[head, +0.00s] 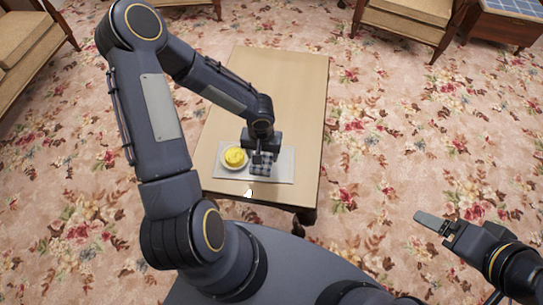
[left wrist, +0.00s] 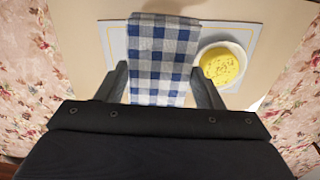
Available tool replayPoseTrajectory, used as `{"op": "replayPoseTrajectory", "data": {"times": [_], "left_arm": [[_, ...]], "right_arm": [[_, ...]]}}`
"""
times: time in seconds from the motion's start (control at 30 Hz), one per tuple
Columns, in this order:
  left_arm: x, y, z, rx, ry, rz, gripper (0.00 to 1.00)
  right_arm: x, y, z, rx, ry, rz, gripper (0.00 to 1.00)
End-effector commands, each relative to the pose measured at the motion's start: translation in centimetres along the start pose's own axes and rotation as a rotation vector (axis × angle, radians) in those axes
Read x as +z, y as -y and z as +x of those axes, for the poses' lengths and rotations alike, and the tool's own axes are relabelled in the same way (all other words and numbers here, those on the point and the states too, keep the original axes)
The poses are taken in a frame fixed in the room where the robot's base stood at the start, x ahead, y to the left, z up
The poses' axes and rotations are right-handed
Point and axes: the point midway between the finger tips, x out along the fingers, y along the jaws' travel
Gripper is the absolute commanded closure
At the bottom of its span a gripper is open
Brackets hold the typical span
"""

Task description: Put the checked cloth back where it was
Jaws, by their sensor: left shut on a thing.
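The blue-and-white checked cloth (head: 259,170) is at the near end of the wooden table (head: 285,85), over the pale placemat (head: 283,177). It lies to the right of a white plate (head: 224,164) holding a round yellow food item (head: 235,156). In the left wrist view the cloth (left wrist: 160,55) runs between the fingers of my left gripper (left wrist: 158,82), which is shut on it. My left gripper (head: 262,155) points down and hides part of the cloth. I cannot tell whether the cloth touches the placemat. My right gripper (head: 432,222) is away from the table, over the carpet; its finger gap is unclear.
A small white object (head: 248,192) shows at the table's near edge. The far part of the tabletop is clear. Wooden-framed cushioned chairs (head: 405,20) and a blue-topped side table (head: 510,10) stand at the back. Floral carpet (head: 400,130) surrounds the table.

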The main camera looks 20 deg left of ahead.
Motion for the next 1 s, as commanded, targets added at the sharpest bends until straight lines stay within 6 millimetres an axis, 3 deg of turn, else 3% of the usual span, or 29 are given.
{"op": "replayPoseTrajectory", "data": {"times": [0.03, 0.2, 0.47, 0.6, 0.9, 0.93, 1.0], "left_arm": [[-0.6, -0.5, 1.4, 0.002, 0.008, -0.001, 0.65], [-2.5, -1.5, 4.1, 0.001, 0.005, -0.002, 0.65], [-4.0, -2.2, 6.1, 0.000, 0.003, -0.003, 0.65], [-3.9, -2.1, 8.2, -0.001, 0.005, -0.003, 0.65], [-3.9, -2.1, 8.9, -0.001, 0.002, -0.001, 0.65], [-3.9, -2.1, 8.9, -0.001, 0.003, -0.001, 0.35], [-3.9, -2.1, 8.9, -0.001, 0.003, -0.001, 0.26]], "right_arm": [[0.1, -0.1, 0.2, 0.000, 0.000, 0.000, 0.17], [0.1, -0.1, 0.2, 0.000, 0.000, 0.000, 0.17], [0.1, -0.1, 0.2, 0.000, 0.000, 0.000, 0.17], [0.3, -0.2, 0.5, 0.000, 0.000, 0.000, 0.17], [0.3, -0.2, 0.5, 0.000, 0.000, 0.000, 0.17], [0.3, -0.2, 0.5, 0.000, 0.000, 0.000, 0.17], [0.3, -0.2, 0.5, 0.000, 0.000, 0.000, 0.17]]}}
